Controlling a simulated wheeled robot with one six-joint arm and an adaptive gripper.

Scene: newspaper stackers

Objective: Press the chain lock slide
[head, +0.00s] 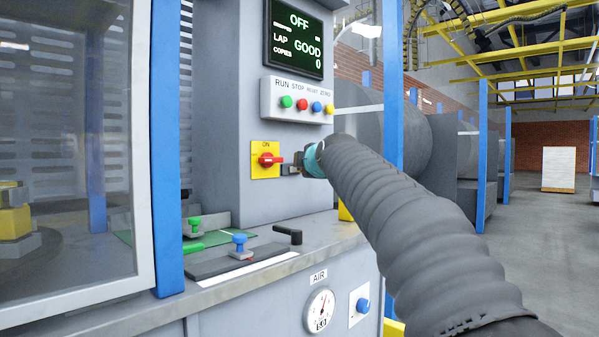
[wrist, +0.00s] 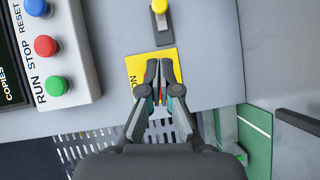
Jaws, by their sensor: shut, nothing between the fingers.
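No part carries a readable chain lock label, so I cannot tell for sure which one is the chain lock slide. A yellow-tipped slide or lever (wrist: 160,10) on a dark plate shows at the top of the wrist view, beyond the fingertips. In the head view my arm and gripper hide that spot. My gripper (head: 288,170) is shut and empty, close to the red rotary switch (head: 267,160) on its yellow ON plate (head: 264,147). In the wrist view its fingertips (wrist: 159,68) lie over that yellow plate and mostly cover the red handle; contact cannot be told.
A button box (head: 297,102) sits above the switch, under a display (head: 295,37) reading OFF. A ledge below holds a blue-knobbed clamp (head: 240,245), a green-knobbed one (head: 194,227) and a black lever (head: 288,234). A blue post (head: 167,150) stands left; open floor lies right.

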